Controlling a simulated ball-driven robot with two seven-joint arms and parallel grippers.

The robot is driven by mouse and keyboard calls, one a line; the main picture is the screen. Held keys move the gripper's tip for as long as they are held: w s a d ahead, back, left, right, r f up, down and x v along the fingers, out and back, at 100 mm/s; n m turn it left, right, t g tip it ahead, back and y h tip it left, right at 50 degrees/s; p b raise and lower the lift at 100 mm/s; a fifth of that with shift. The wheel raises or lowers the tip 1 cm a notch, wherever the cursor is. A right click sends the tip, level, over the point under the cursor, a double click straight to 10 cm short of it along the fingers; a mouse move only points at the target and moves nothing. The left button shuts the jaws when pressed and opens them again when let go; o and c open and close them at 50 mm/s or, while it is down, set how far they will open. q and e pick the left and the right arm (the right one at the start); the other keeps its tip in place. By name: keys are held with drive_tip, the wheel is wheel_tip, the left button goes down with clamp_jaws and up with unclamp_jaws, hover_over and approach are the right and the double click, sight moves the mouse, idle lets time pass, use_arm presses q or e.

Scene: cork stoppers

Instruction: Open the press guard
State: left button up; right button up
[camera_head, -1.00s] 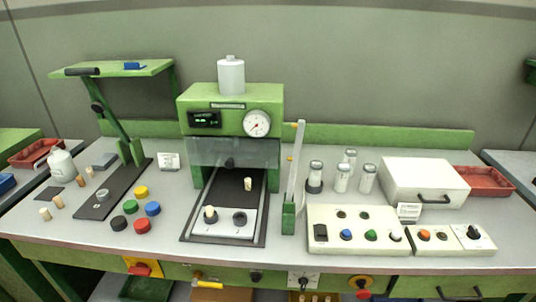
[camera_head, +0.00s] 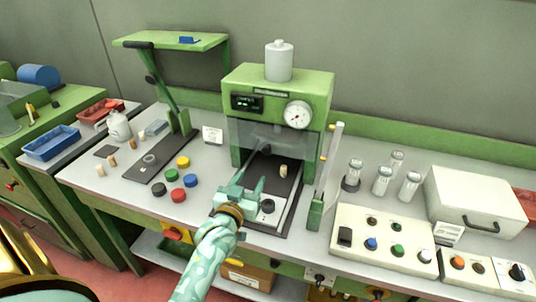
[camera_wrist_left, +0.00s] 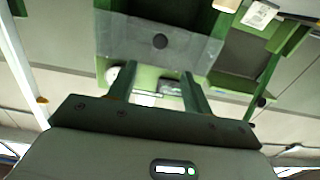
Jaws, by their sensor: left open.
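The press (camera_head: 282,95) is green, with a round gauge and a small dark display. Its guard (camera_head: 290,142) is a clear grey panel across the front below the press head, with a dark knob (camera_head: 265,149). In the left wrist view the scene is upside down, and the guard (camera_wrist_left: 195,47) and its knob (camera_wrist_left: 160,41) show ahead of the fingers. My left gripper (camera_head: 250,183) is open and empty, in front of and below the guard, apart from the knob. It hides part of the press's front plate. My right gripper is not in view.
A cork (camera_head: 283,171) stands on the dark track (camera_head: 262,168) under the press. A tall pale lever (camera_head: 328,170) rises just right of the press. Several coloured caps lie to the left. A control panel (camera_head: 385,240) and glass jars stand to the right.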

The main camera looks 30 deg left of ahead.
sight(266, 152)
use_arm(q)
drive_tip(key=b+x, duration=0.3)
drive_tip(key=x, duration=1)
drive_tip(key=shift+w, duration=0.2)
clamp_jaws()
